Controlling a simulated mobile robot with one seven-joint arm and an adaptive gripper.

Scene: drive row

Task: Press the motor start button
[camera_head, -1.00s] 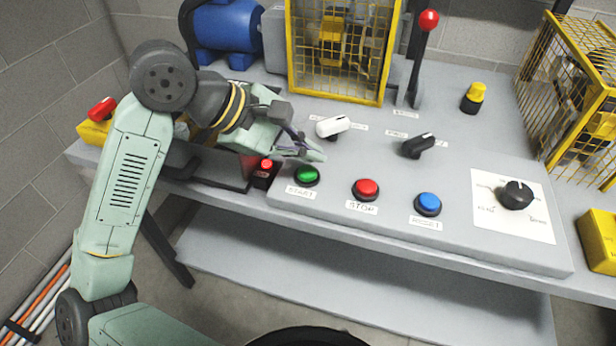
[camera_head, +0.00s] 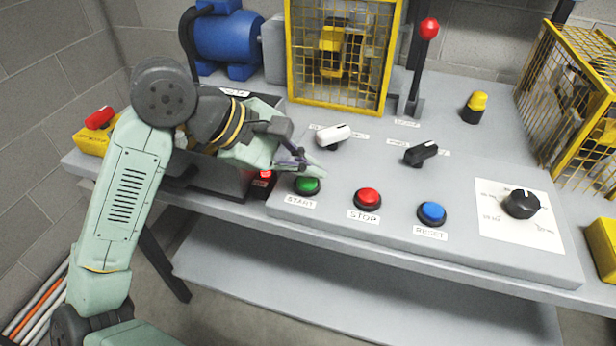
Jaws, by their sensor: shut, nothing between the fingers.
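The green START button (camera_head: 307,185) sits at the left end of the sloped grey control panel (camera_head: 470,261), with a START label (camera_head: 300,201) below it. My gripper (camera_head: 318,170) is shut and empty. In the picture its fingertips are just above the green button, over its upper edge. I cannot tell from this one view whether they touch it or hover over it. The button's face is mostly visible.
A red STOP button (camera_head: 369,198) and a blue RESET button (camera_head: 432,213) are to the right. A white selector (camera_head: 332,133) and a black selector (camera_head: 421,153) stand behind. A small red lamp (camera_head: 265,174) is left of START. A yellow cage (camera_head: 384,60) stands at the back.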

